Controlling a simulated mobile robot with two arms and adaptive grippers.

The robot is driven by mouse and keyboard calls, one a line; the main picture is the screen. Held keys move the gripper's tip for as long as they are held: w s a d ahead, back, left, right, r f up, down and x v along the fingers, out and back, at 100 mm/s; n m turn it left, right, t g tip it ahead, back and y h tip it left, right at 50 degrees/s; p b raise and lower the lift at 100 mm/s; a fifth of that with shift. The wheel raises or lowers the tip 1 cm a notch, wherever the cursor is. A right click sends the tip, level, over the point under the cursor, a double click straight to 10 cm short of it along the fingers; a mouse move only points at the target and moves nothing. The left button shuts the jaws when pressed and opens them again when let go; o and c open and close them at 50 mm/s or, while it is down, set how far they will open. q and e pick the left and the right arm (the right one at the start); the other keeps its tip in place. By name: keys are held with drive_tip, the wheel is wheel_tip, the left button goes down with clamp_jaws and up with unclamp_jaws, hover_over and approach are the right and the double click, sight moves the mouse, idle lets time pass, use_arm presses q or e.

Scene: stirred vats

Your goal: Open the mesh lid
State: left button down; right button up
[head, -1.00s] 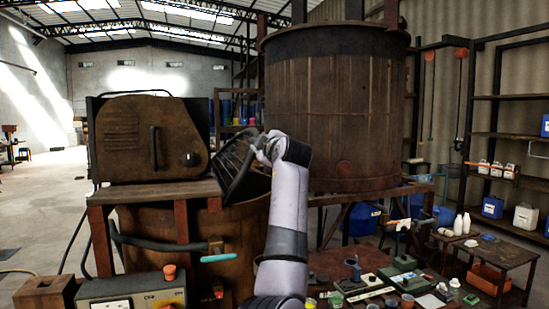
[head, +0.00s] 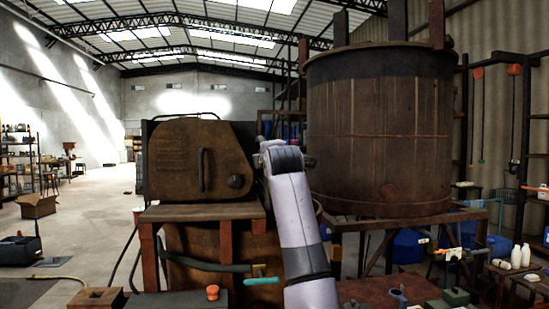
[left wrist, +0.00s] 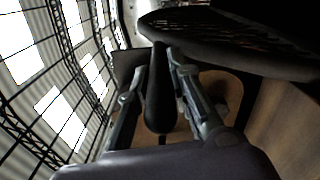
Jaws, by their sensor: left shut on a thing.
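My left gripper (left wrist: 158,72) is shut on a dark rounded bar, the handle (left wrist: 160,100), which runs between its two fingers in the left wrist view. A dark panel with slatted or mesh openings, the mesh lid (left wrist: 225,38), lies across the upper right of that view. How the handle joins it is unclear. In the head view my left arm reaches up from the bottom, and its gripper is by the right edge of a brown metal housing (head: 185,160). The fingers and most of the lid are hidden there. My right gripper is in neither current view.
A large wooden vat (head: 380,130) stands on a frame close to the right of my arm. A wooden bench (head: 200,212) carries the housing, with a turquoise-handled tool (head: 262,281) below. Open floor (head: 85,215) lies to the left.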

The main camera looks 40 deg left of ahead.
use_arm(q)
drive_tip(key=shift+s+a+f, duration=0.1)
drive_tip(key=shift+f, duration=0.15)
drive_tip(key=c, duration=1.4)
unclamp_jaws()
drive_tip(key=shift+a+f, duration=0.1)
drive_tip(key=shift+c, duration=0.2)
drive_tip(key=shift+d, duration=0.3)
drive_tip(key=shift+r, duration=0.2)
drive_tip(key=shift+s+d, duration=0.25)
drive_tip(key=shift+s, duration=0.1)
drive_tip(key=v, duration=1.1)
drive_tip(key=shift+w+d, duration=0.1)
drive_tip(key=shift+w, duration=0.05)
